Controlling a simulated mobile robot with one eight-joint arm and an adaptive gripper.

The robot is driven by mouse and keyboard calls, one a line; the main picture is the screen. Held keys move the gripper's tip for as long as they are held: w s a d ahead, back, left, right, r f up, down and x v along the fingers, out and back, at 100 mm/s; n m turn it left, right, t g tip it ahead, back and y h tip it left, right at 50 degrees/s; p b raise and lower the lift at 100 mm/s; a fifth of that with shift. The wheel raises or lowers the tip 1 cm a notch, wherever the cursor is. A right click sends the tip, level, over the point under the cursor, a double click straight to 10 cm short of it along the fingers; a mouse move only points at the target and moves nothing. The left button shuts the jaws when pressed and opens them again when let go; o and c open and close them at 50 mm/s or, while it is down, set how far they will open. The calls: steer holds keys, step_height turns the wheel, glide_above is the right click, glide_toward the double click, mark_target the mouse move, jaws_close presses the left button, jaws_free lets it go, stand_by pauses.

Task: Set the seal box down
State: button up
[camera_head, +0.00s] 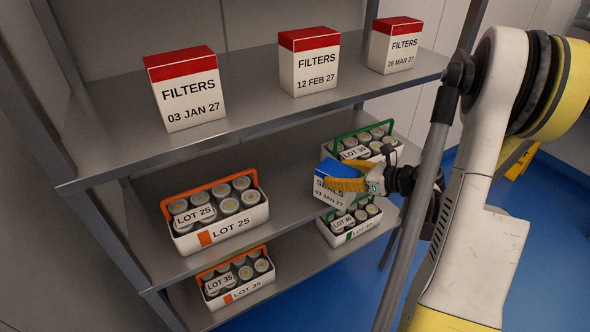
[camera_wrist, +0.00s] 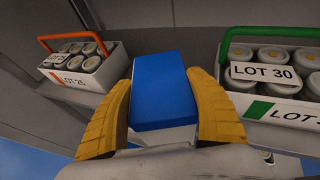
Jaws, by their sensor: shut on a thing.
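The seal box (camera_head: 325,190) is white with a blue top and reads "SEALS 03 JAN 27". My gripper (camera_head: 345,180) is shut on it, with a yellow finger on each side. In the wrist view the blue top of the seal box (camera_wrist: 163,90) lies between the two yellow fingers of my gripper (camera_wrist: 163,115). The box is held at the front of the middle shelf (camera_head: 285,238), between the LOT 25 tub carrier (camera_head: 235,222) and the LOT 30 tub carrier (camera_head: 392,157). I cannot tell whether its base touches the shelf.
Orange-handled LOT 25 also shows left in the wrist view (camera_wrist: 95,80); green-handled LOT 30 is close on the right (camera_wrist: 262,105). Three filter boxes, including 12 FEB 27 (camera_head: 311,75), stand on the upper shelf (camera_head: 240,112). LOT 35 (camera_head: 240,290) and LOT 40 (camera_head: 350,237) are below.

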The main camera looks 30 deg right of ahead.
steer(key=b+x, duration=0.1)
steer(key=x, duration=0.3)
steer(key=r+b+x, duration=0.1)
steer(key=b+x, duration=0.1)
steer(key=x, duration=0.3)
steer(key=b+x, duration=0.1)
steer(key=x, duration=0.3)
steer(key=shift+w+a+r+b, duration=0.15)
steer(key=shift+w+b, duration=0.15)
steer(key=shift+w, duration=0.15)
steer(key=shift+r, duration=0.1)
steer(key=o, duration=1.4)
steer(key=shift+f, duration=0.2)
